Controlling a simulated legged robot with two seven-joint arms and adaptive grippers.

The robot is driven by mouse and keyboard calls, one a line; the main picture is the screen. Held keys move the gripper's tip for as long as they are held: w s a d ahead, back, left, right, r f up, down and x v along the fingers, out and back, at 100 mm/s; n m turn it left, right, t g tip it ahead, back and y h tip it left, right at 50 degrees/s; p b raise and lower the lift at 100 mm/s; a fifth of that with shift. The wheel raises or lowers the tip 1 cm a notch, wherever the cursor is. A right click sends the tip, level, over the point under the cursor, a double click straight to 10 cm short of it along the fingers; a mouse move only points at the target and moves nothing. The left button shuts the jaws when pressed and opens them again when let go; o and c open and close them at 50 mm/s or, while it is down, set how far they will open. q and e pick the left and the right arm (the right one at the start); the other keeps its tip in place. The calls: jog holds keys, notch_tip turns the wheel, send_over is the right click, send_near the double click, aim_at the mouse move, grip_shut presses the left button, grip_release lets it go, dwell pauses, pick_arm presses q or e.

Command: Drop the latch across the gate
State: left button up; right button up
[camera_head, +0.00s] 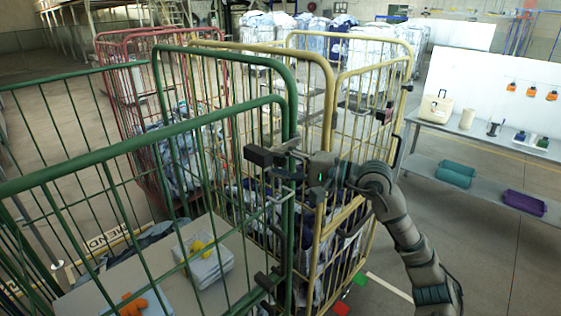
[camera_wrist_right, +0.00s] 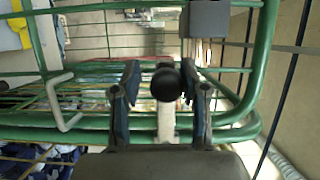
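The green cage gate (camera_head: 222,150) stands in front of me; its green bars also cross the right wrist view (camera_wrist_right: 95,132). My right gripper (camera_head: 300,168) is at the gate's upright post, near the top. In the right wrist view, my right gripper (camera_wrist_right: 164,85) is open, with one finger on each side of a round black knob (camera_wrist_right: 166,84). A gap shows between the knob and each finger. A pale bar (camera_wrist_right: 166,125) runs below the knob; it looks like part of the latch. A dark block (camera_head: 259,155) sits at the post. My left gripper is not in view.
A yellow cage (camera_head: 330,75) stands right behind the gate, and a red cage (camera_head: 105,95) behind left. A white bin (camera_head: 205,268) sits on a board inside the green cage. A shelf (camera_head: 480,135) with trays stands right. Floor is clear at lower right.

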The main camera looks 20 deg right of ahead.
jog(key=shift+o, duration=0.7)
jog(key=shift+s+d, duration=0.15)
jog(key=shift+d, duration=0.05)
jog(key=v, duration=1.1)
jog(key=shift+d, duration=0.25)
jog(key=shift+s+a+f, duration=0.1)
jog(key=shift+f, duration=0.05)
